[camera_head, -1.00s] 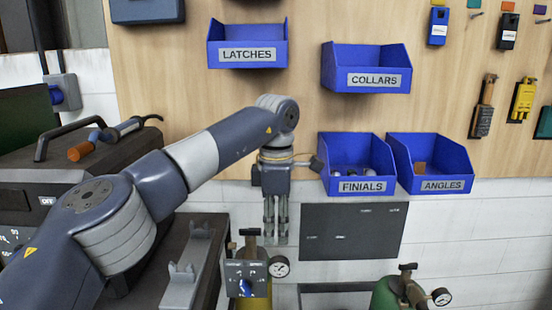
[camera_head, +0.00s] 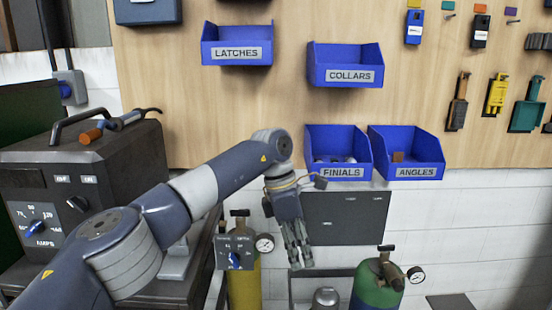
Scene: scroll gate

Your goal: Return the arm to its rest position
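My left arm comes in from the lower left in the head view. My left gripper (camera_head: 298,246) hangs from it, tilted a little, with its fingers pointing down in front of the dark panel and the white wall. Its fingers look close together, and nothing shows between them. Whether they are fully shut is too small to tell. The gripper is below the FINIALS bin (camera_head: 341,174) and to the right of a gauge on the yellow cylinder. My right gripper does not show.
Blue bins LATCHES (camera_head: 237,54), COLLARS (camera_head: 349,76) and ANGLES (camera_head: 416,172) hang on the wooden board. A yellow cylinder (camera_head: 244,288) and a green cylinder (camera_head: 377,291) stand below. A welding machine (camera_head: 40,222) with a torch on top is at left.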

